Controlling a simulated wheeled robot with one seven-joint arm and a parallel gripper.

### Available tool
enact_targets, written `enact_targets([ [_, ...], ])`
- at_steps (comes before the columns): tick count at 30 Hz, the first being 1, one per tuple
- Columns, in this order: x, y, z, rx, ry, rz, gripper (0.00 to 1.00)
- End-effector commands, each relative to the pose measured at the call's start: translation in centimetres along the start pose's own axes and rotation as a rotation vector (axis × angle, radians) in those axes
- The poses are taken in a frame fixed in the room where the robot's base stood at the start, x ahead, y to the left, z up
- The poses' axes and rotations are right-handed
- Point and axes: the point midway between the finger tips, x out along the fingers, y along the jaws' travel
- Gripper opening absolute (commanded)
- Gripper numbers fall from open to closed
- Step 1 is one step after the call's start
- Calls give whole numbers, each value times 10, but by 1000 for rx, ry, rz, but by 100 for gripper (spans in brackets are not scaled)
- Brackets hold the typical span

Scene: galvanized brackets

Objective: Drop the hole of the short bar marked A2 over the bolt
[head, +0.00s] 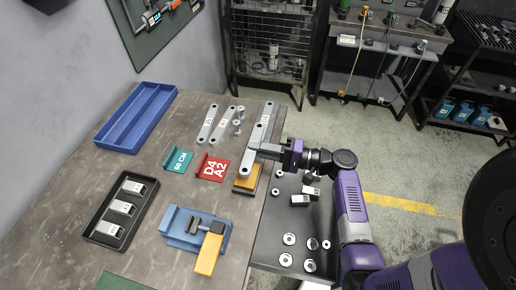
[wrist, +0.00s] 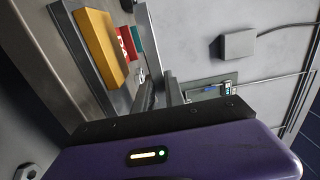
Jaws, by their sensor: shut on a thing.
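My gripper (head: 258,149) is shut on a light grey bar (head: 262,122) with a hole at each end and a white label too small to read surely. The bar is at the table's right edge, near the yellow block. In the wrist view the bar (wrist: 153,40) runs up from between the dark fingers (wrist: 160,92). Two silvery bolts (head: 238,121) are left of the held bar, apart from it. Two more labelled bars (head: 207,124) and (head: 223,124) lie left of the bolts. Whether the held bar touches the table is unclear.
A red bracket marked D4 A2 (head: 212,168), a teal bracket (head: 177,160) and a yellow block (head: 246,183) lie nearby. A blue vise (head: 180,225), black tray (head: 91,222) and blue tray (head: 118,142) stand left. A lower dark surface with washers (head: 288,222) is right.

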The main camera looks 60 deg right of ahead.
Motion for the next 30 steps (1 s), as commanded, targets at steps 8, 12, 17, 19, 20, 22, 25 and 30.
enact_targets([
  [8,0,7,0,-1,0,-1,0],
  [12,0,10,0,-1,0,-1,0],
  [17,0,14,0,-1,0,-1,0],
  [19,0,15,0,-1,0,-1,0],
  [20,0,16,0,-1,0,-1,0],
  [22,0,18,0,-1,0,-1,0],
  [25,0,20,0,-1,0,-1,0],
  [30,0,24,0,-1,0,-1,0],
])
